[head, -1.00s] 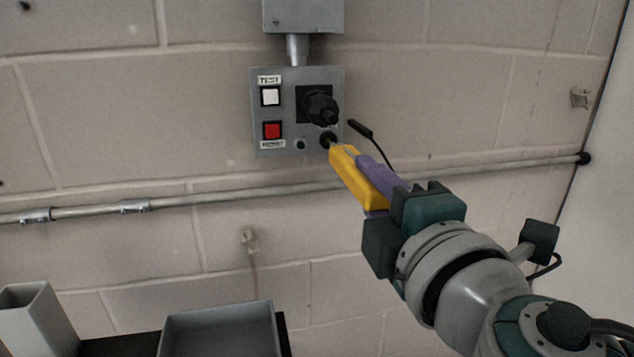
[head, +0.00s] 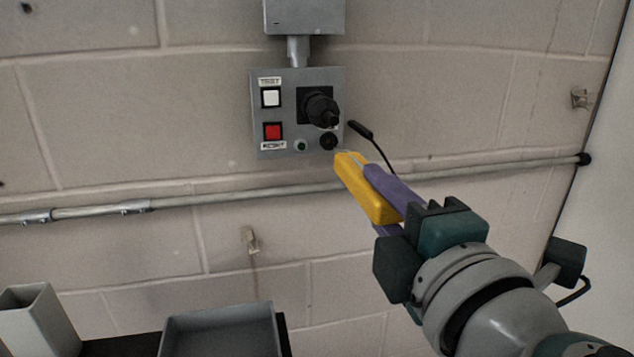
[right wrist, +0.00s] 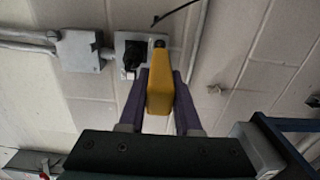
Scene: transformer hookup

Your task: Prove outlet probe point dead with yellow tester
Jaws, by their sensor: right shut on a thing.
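The yellow tester (head: 366,190) is held between the purple fingers of my right gripper (head: 392,188), its tip pointing up and left toward the outlet panel. The tester also shows in the right wrist view (right wrist: 160,88), gripped between both fingers. The grey outlet panel (head: 283,105) is on the wall with a white button, a red button, a small green lamp and a black plug or knob (head: 321,108). The round black probe point (head: 328,141) is at its lower right. The tester's tip is just below and right of it, apparently apart. My left gripper is not in view.
A black lead with a thick end (head: 362,130) hangs right of the panel. A metal conduit (head: 230,196) runs along the wall below. A grey tray (head: 222,336) and a grey square holder (head: 36,318) stand at the lower left.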

